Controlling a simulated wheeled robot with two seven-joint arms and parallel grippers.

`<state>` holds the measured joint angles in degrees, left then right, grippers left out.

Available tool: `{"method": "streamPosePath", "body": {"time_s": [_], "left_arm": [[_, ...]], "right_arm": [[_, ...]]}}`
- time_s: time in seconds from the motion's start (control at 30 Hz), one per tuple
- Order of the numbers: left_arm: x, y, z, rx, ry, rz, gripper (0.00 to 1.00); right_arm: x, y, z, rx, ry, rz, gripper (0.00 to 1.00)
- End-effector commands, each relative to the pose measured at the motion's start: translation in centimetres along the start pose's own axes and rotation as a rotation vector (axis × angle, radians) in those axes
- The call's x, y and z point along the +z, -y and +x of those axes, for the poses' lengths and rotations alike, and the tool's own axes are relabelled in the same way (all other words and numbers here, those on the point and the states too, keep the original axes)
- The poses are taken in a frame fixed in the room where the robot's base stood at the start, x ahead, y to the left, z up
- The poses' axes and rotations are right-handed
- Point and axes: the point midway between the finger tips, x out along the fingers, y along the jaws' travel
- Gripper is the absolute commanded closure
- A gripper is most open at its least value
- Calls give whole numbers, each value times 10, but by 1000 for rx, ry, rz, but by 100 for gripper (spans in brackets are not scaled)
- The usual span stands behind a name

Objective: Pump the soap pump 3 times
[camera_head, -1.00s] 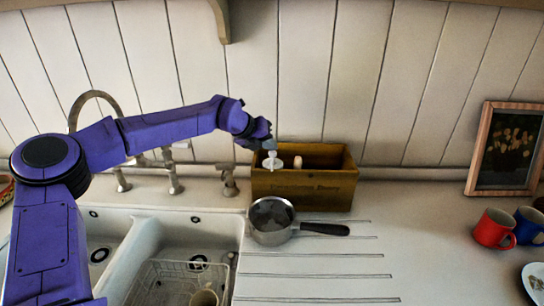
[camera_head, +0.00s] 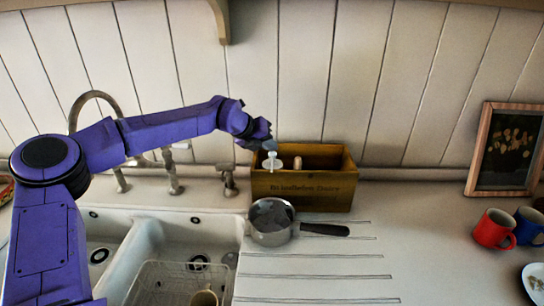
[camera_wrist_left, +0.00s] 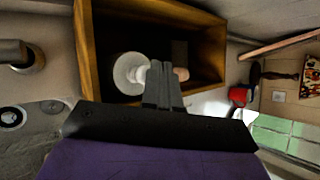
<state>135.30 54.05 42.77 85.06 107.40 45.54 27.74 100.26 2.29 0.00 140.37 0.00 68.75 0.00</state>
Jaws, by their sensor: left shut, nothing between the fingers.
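The soap pump (camera_head: 272,163) has a white top with a round collar and stands upright at the left end of a wooden box (camera_head: 315,190). Its lower part is hidden by the box's front wall. My left gripper (camera_head: 269,144) is shut and empty, pointing down with its tips right at the pump's top. In the left wrist view the closed fingers (camera_wrist_left: 160,82) reach over the box beside the white pump collar (camera_wrist_left: 128,72). I cannot tell whether the tips touch the pump. My right gripper is not in view.
A pale rounded object (camera_head: 297,163) stands in the box beside the pump. A saucepan (camera_head: 270,235) sits in front of the box. The sink with taps (camera_head: 173,180) lies left. Red (camera_head: 494,229) and blue mugs and a picture frame (camera_head: 507,150) are far right. The right counter is mostly clear.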

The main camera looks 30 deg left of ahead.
Motion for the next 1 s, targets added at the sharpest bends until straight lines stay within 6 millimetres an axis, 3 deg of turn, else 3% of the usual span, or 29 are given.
{"method": "streamPosePath", "body": {"time_s": [1.0], "left_arm": [[-5,-5,7,1,-2,0,100]], "right_arm": [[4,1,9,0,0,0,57]]}}
